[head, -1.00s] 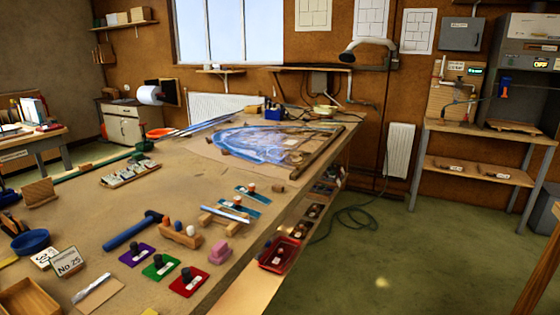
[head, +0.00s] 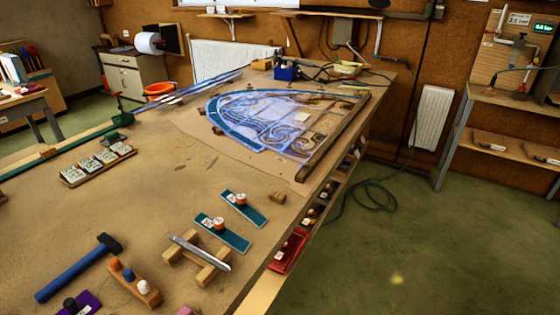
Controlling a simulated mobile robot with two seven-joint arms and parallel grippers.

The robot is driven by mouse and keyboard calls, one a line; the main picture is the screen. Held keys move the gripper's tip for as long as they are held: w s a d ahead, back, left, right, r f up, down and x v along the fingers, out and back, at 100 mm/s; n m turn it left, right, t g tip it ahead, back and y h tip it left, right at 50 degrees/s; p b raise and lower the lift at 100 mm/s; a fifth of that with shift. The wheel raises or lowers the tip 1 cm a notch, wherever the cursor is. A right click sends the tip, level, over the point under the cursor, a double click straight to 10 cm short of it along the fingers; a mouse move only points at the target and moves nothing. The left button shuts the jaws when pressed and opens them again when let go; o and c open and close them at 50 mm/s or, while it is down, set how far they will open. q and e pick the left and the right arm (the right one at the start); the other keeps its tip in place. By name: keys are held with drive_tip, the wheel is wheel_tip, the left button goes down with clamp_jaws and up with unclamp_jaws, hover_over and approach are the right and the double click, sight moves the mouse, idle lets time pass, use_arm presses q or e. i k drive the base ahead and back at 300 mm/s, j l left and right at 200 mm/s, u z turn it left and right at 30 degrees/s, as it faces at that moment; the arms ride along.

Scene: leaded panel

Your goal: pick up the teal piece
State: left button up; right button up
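Two flat teal pieces lie on the workbench right of its middle, each with a small orange-and-white knob and a pale label. The farther teal piece (head: 258,216) lies close to the bench's right edge. The nearer teal piece (head: 236,242) lies just in front of it, behind a wooden rest. I cannot tell from the view which of the two the task means. Neither of my grippers is in view, and nothing touches the teal pieces.
A blue-handled hammer (head: 72,276), a peg block (head: 147,296) and a purple piece (head: 92,306) lie left. The leaded panel (head: 262,119) lies behind. Bare bench (head: 120,205) stretches left of the teal pieces.

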sight(239, 202)
drive_tip(key=l+u, duration=0.5)
drive_tip(key=l, duration=0.8)
drive_tip(key=i, duration=0.6)
